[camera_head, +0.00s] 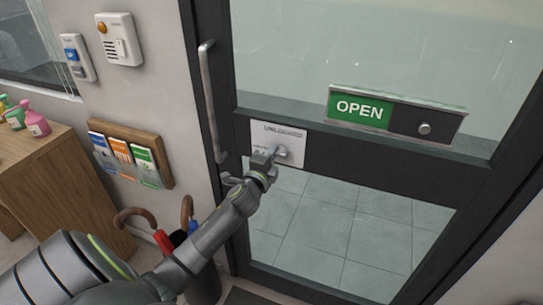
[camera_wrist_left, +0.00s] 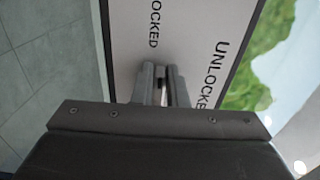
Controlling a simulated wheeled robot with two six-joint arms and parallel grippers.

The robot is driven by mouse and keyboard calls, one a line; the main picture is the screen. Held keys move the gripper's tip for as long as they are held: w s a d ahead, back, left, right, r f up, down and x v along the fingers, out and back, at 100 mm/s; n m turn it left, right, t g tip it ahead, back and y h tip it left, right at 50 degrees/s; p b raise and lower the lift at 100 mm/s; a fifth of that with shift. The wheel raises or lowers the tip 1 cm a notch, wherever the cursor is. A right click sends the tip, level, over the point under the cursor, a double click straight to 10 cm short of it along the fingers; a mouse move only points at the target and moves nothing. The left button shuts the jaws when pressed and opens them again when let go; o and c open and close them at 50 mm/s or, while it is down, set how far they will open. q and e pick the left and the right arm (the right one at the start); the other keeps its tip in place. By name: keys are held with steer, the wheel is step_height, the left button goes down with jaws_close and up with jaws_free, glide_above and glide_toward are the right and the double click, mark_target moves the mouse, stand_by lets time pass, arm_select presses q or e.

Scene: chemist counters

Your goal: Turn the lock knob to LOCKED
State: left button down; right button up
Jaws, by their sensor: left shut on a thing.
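The white lock plate (camera_head: 290,133) is fixed on the dark glass door, right of the long vertical handle. My left gripper (camera_head: 273,160) reaches it from below left and is shut on the lock knob (camera_head: 282,152). In the left wrist view the two fingers (camera_wrist_left: 162,84) close on the knob, which is mostly hidden between them. The plate (camera_wrist_left: 185,25) there carries the word UNLOCKED on the right and a partly cut-off word ending in OCKED on the left. The fingers hide which way the knob points. My right gripper is not in view.
A sliding sign (camera_head: 397,117) reading OPEN is on the door to the right. The door handle (camera_head: 210,100) stands close left of the plate. A leaflet rack (camera_head: 165,168) is on the wall. Umbrellas (camera_head: 163,240) stand in a bin (camera_head: 205,287) beneath my left arm.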

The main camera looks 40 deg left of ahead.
arm_select(q)
steer(key=c, duration=1.4)
jaws_free()
steer(key=shift+c, duration=0.2)
steer(key=b+v, duration=0.2)
steer(key=v, duration=1.5)
steer(key=shift+s+b, duration=0.2)
steer(key=shift+b, duration=0.1)
steer(key=shift+a+f, duration=0.1)
steer(key=shift+f, duration=0.1)
